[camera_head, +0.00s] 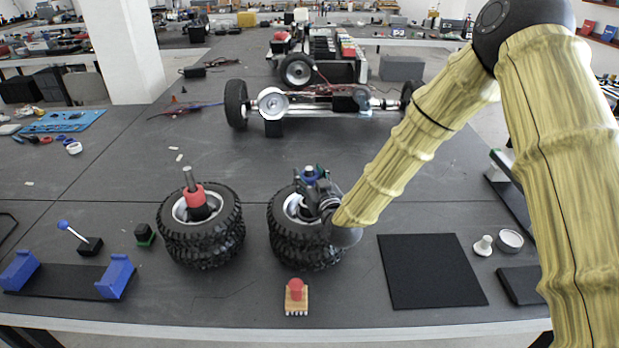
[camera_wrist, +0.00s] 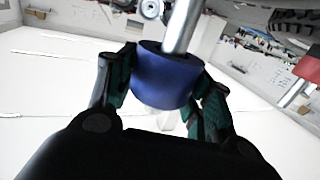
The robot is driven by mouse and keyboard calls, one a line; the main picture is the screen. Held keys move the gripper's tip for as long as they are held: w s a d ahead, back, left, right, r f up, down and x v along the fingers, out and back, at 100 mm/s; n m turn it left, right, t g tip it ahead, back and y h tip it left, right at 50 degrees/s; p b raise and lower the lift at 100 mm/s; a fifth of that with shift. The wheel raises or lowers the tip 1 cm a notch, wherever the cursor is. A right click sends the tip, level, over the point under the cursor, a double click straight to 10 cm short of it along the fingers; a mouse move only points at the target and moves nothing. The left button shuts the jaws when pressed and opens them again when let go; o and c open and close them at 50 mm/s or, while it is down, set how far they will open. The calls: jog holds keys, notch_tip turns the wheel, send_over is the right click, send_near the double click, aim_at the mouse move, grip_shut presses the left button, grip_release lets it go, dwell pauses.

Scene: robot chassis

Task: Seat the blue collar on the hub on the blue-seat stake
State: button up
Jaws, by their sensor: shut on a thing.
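The blue collar (camera_wrist: 163,78) is between the fingers of my gripper (camera_wrist: 160,85) in the wrist view. A bare metal stake (camera_wrist: 184,25) passes by or through the collar's top; I cannot tell for sure that it is threaded. In the head view my gripper (camera_head: 318,190) is above the right tire stack (camera_head: 305,250), and the collar (camera_head: 309,173) shows small at its fingers. The hub there is mostly hidden by my gripper. The left tire stack (camera_head: 203,250) has a stake (camera_head: 189,178) with a red collar (camera_head: 194,194) around it.
A red knob on a wooden block (camera_head: 296,296) stands in front of the right stack. A black mat (camera_head: 432,271) lies to the right, with a white piece (camera_head: 483,246) and a ring (camera_head: 510,240) beyond it. A blue-ended rack (camera_head: 68,280) is at left. A wheeled axle assembly (camera_head: 320,100) stands behind.

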jog(key=shift+f+b, duration=0.4)
jog(key=shift+f, duration=0.1)
dwell(0.3)
jog(key=o, duration=1.1)
jog(key=v, duration=1.2)
